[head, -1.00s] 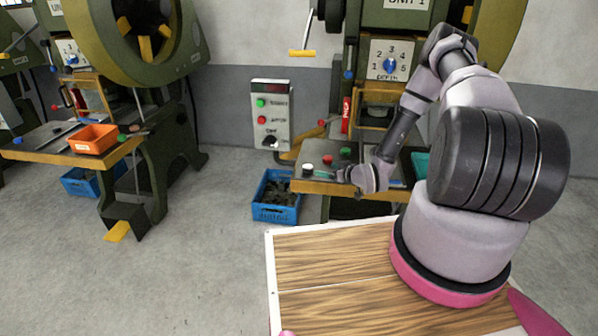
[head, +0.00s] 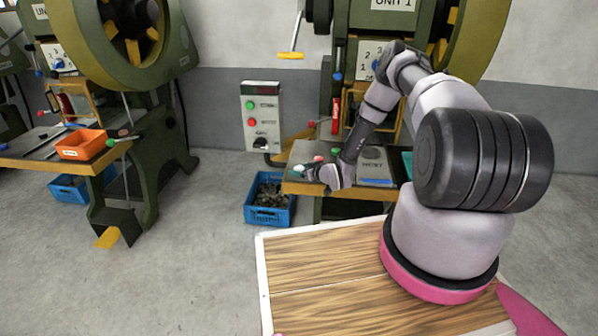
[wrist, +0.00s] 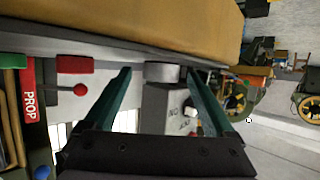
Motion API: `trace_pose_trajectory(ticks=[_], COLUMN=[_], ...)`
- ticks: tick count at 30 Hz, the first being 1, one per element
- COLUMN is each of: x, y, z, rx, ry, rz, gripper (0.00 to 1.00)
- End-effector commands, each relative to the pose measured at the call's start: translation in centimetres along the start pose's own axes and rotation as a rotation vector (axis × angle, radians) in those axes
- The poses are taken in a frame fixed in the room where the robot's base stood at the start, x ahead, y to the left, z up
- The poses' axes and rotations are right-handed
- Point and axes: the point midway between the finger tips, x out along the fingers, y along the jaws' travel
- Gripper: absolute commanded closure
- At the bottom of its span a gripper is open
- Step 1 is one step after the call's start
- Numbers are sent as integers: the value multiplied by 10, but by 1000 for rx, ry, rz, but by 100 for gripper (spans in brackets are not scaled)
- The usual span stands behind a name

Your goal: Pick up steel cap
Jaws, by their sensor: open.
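The steel cap (wrist: 162,72) is a short, pale grey cylinder at the upper middle of the wrist view. It stands on the edge of the press table. My gripper (wrist: 157,80) is open, and its two teal fingers lie either side of the cap in that view. I cannot tell whether either finger touches it. In the head view my gripper (head: 312,173) is low over the table's left end, beside a small pale thing (head: 298,168) that looks like the cap and is partly hidden.
A red cylinder (wrist: 75,65) and a red-knobbed lever (wrist: 80,90) are near the left finger in the wrist view. The press table (head: 350,192) has a yellow front edge. A blue crate (head: 270,200) stands on the floor to its left. The control box (head: 262,115) stands behind.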

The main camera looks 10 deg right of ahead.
Motion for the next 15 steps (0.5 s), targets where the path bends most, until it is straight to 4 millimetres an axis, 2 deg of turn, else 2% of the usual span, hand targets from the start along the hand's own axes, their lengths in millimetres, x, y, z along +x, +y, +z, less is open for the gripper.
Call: trace_pose_trajectory(ticks=[6, 8, 9, 13, 14, 15], x=[1, 1, 1, 1, 1, 1], y=[0, 0, 0, 0, 0, 0], z=[0, 0, 0, 0, 0, 0], rx=[0, 0, 0, 0, 0, 0], ry=[0, 0, 0, 0, 0, 0], rz=[0, 0, 0, 0, 0, 0], gripper=[11, 30, 45, 95, 100, 100])
